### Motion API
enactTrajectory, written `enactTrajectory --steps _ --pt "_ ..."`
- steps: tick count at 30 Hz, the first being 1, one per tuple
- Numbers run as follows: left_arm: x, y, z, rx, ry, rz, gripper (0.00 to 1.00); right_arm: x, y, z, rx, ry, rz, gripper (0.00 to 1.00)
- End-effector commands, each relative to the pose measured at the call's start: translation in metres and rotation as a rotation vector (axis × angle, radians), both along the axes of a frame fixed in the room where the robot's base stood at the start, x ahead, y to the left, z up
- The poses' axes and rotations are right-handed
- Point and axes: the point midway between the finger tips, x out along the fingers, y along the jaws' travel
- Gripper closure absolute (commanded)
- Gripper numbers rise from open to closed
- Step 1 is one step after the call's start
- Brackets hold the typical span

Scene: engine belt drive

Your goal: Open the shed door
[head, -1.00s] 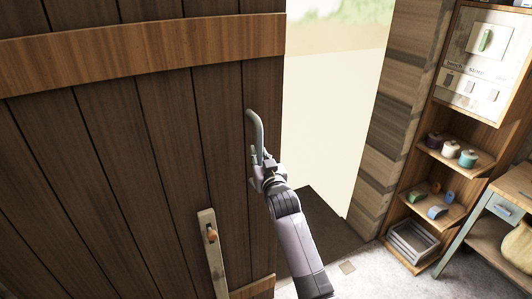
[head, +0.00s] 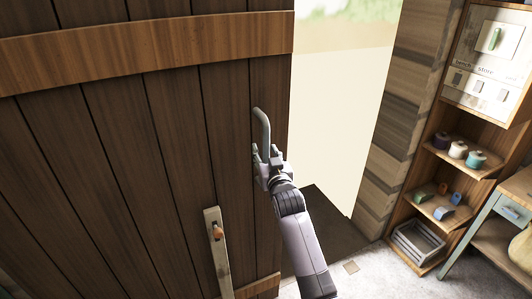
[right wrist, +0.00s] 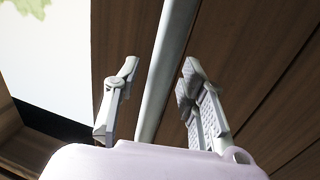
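The shed door (head: 165,130) of dark vertical planks fills the left and middle of the head view. It stands ajar, with a bright gap beyond its right edge. A grey bar handle (head: 262,122) is fixed near that edge. My right gripper (head: 267,155) is at the handle's lower part. In the right wrist view, the handle (right wrist: 166,70) runs between the two spread fingers (right wrist: 160,88), with space visible on both sides. The handle's lower end is hidden by the gripper. My left gripper is out of view.
A wooden latch bar (head: 218,250) with an orange knob is on the door, lower left of the handle. A plank wall post (head: 398,125) bounds the gap. A shelf unit (head: 437,170) with spools and a workbench (head: 475,240) stand at right.

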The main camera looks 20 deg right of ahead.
Motion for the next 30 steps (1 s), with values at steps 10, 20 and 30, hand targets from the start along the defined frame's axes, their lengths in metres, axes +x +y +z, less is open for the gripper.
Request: enactTrajectory --steps 10,20,30 --pt "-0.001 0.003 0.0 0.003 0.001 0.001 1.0 -0.024 0.003 -0.002 0.0 0.002 0.001 0.62" --pt "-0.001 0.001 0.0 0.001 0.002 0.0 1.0 -0.091 0.011 -0.001 0.002 0.001 0.0 0.62" --pt "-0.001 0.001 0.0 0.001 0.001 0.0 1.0 -0.119 0.014 -0.001 0.0 0.001 0.0 0.62"
